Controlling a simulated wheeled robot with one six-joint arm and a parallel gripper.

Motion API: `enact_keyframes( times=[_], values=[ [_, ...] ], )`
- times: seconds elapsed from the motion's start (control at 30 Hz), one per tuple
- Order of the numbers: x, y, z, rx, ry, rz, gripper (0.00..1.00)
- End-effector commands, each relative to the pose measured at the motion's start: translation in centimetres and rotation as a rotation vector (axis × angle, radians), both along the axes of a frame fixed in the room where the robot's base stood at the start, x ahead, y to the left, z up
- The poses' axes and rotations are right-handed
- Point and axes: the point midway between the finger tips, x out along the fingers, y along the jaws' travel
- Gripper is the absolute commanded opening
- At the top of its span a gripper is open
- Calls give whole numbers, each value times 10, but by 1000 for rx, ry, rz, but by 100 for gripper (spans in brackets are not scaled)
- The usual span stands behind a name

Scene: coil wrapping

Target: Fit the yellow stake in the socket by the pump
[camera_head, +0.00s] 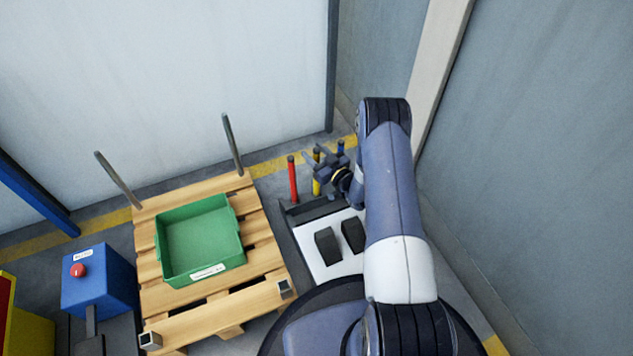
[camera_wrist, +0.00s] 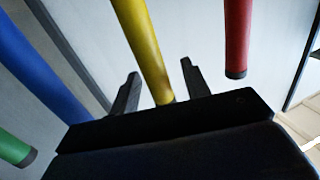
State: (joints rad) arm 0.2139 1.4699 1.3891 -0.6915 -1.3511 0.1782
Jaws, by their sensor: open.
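The yellow stake (camera_head: 316,186) stands upright in a rack, between a red and a blue stake. My gripper (camera_head: 317,163) is at its upper part. In the wrist view the yellow stake (camera_wrist: 140,45) runs between the two fingers of my open gripper (camera_wrist: 160,80), with gaps visible on both sides. Two short square sockets show at the pallet's near corners, the near right socket (camera_head: 285,288) and the near left socket (camera_head: 150,340); both look empty. I cannot make out which thing is the pump.
A red stake (camera_head: 292,180), a blue stake (camera_head: 340,147) and a green stake (camera_wrist: 14,148) stand close by. The wooden pallet (camera_head: 255,225) carries a green tray (camera_head: 160,238) and two grey posts at its far corners. A blue box (camera_head: 98,280) with a red button stands left.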

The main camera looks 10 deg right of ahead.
Motion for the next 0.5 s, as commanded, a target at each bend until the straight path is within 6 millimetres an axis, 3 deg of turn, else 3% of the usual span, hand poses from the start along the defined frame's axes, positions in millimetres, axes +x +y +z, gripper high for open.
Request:
enact_keyframes(
  times=[0.1, 0.33, 0.5],
  values=[
    [10, 5, 0, 0, -1, 0, 45],
    [11, 6, 1, 1, 0, -1, 45],
    [11, 6, 1, 1, 0, -1, 32]
  ],
)
